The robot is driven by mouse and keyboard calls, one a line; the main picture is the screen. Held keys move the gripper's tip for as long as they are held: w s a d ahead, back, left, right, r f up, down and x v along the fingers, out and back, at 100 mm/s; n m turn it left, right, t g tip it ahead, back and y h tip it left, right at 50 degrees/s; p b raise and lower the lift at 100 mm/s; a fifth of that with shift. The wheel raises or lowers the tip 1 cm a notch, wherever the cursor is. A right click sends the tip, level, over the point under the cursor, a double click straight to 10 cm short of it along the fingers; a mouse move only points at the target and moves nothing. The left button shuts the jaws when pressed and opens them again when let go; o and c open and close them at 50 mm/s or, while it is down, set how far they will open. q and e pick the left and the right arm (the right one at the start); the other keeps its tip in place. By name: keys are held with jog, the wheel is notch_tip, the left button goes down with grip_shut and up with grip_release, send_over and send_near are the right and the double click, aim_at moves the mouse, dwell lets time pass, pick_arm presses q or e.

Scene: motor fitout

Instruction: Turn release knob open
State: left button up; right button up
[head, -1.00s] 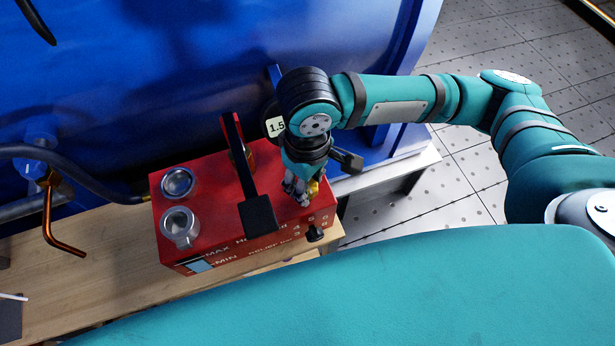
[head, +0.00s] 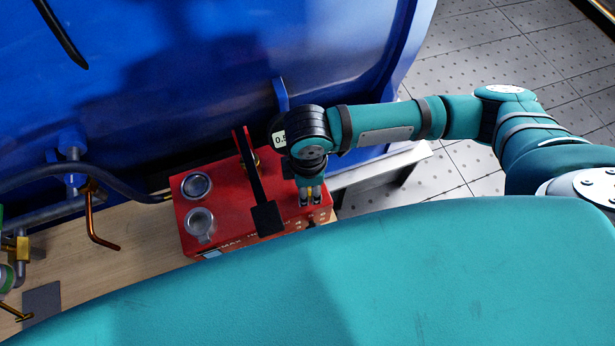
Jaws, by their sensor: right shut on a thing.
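The red pump box (head: 222,178) sits on the wooden bench beside the blue tank. My right gripper (head: 311,198) points down at the right end of its top. Its fingers are shut on a small yellow piece (head: 310,189), which I take to be the release knob; the fingers hide most of it. A round gauge with a white face (head: 279,139) reading about 0.5 is partly hidden behind my right wrist. A black lever (head: 256,185) rises from the middle of the box. My left gripper is not in view.
Two round metal fittings (head: 197,185) sit on the left of the box top. A dark hose (head: 110,182) runs to the box from the left. An orange bent handle (head: 99,232) hangs by the tank (head: 190,70).

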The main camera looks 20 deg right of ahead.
jog(key=n+p, duration=0.1)
jog(key=n, duration=0.1)
jog(key=n+p, duration=0.1)
jog(key=p, duration=0.1)
jog(key=shift+r+n, duration=0.3)
jog(key=shift+n, duration=0.1)
jog(key=n+p, duration=0.2)
jog(key=n, duration=0.1)
jog(key=shift+n, duration=0.3)
jog(key=n+p, duration=0.2)
jog(key=n, duration=0.1)
jog(key=shift+f, duration=0.1)
jog(key=shift+n+p, duration=0.5)
jog(key=shift+n, duration=0.9)
jog(key=shift+f, duration=0.1)
jog(key=o, duration=1.1)
jog(key=shift+o, duration=0.2)
notch_tip(320, 180, up, 12)
